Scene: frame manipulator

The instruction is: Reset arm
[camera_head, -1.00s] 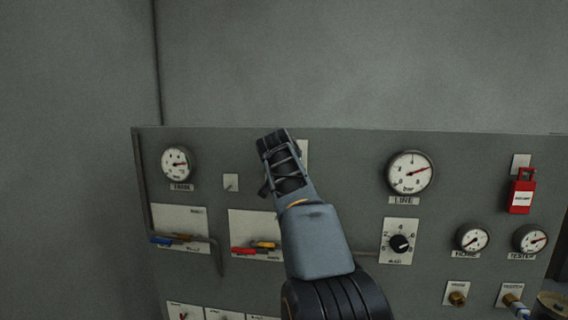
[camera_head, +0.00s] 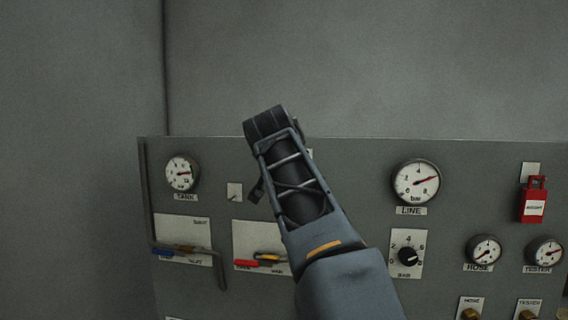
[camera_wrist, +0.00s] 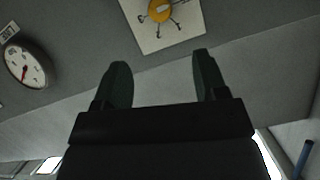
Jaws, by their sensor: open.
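My gripper (camera_wrist: 160,85) is open and empty in the wrist view, its two dark fingers apart with grey panel and wall between and beyond them. In the head view my arm rises from the bottom in front of the grey control panel (camera_head: 335,210), and its wrist end reaches above the panel's top edge. The fingers cannot be made out in the head view. The arm hides part of the panel's middle.
The panel carries a TANK gauge (camera_head: 182,173), a LINE gauge (camera_head: 416,183), a black knob (camera_head: 408,256), a red lockout tag (camera_head: 533,200), and blue (camera_head: 163,252) and red (camera_head: 246,265) handles. The wrist view shows a yellow dial (camera_wrist: 160,10). Bare wall (camera_head: 400,70) lies above.

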